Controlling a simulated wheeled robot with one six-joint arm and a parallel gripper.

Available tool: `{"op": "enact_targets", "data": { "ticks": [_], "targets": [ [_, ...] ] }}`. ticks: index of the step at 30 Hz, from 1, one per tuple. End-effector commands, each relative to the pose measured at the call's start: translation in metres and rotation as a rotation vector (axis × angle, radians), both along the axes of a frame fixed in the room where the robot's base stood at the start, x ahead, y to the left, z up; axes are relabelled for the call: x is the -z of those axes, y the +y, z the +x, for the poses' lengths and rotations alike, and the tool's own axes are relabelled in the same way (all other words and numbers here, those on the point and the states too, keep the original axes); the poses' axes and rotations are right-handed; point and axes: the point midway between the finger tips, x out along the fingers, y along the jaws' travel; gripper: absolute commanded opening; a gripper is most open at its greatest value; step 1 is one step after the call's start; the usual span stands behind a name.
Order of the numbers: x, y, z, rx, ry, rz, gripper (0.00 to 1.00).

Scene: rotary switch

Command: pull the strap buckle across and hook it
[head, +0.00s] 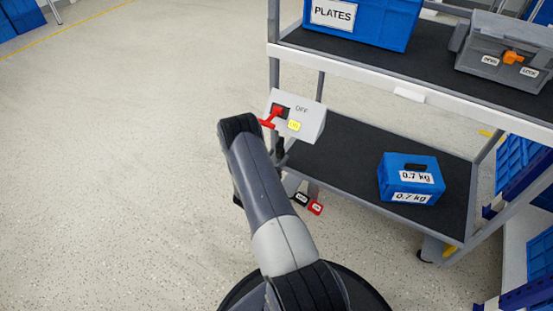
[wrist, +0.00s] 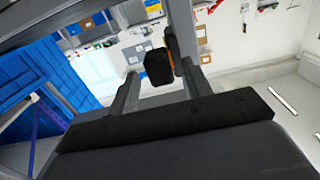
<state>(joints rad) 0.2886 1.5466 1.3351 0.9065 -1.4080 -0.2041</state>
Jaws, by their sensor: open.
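I see no strap or buckle that I can make out for certain in either view. In the head view, a light grey switch box (head: 308,118) with a red handle (head: 271,117), an OFF label and a yellow label sits at the cart's near left post. My arm rises in front of it, with its bend just left of the box, and hides my gripper there. In the wrist view, my gripper (wrist: 158,72) has its two grey fingers apart. A black block (wrist: 158,66) with an orange edge shows between them; I cannot tell what it is or whether they touch it.
The grey cart has a blue PLATES bin (head: 365,22) and a grey case (head: 503,58) with an orange latch on top. A blue 0.7 kg box (head: 409,180) stands on its lower shelf. Black and red tabs (head: 316,207) show low by the cart. Open floor lies left.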

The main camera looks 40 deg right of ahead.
Motion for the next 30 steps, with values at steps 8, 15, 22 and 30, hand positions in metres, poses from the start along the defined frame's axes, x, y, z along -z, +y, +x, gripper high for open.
{"op": "enact_targets", "data": {
  "ticks": [8,15,22,30],
  "targets": [
    [-0.0004,-0.0014,0.0008,0.0,0.0,0.0,0.47],
    [-0.0003,-0.0012,0.0007,0.0,0.0,0.0,0.28],
    [-0.0003,-0.0011,0.0007,0.0,0.0,0.0,0.09],
    [-0.0002,-0.001,0.0006,0.0,0.0,0.0,0.0]
  ]
}}
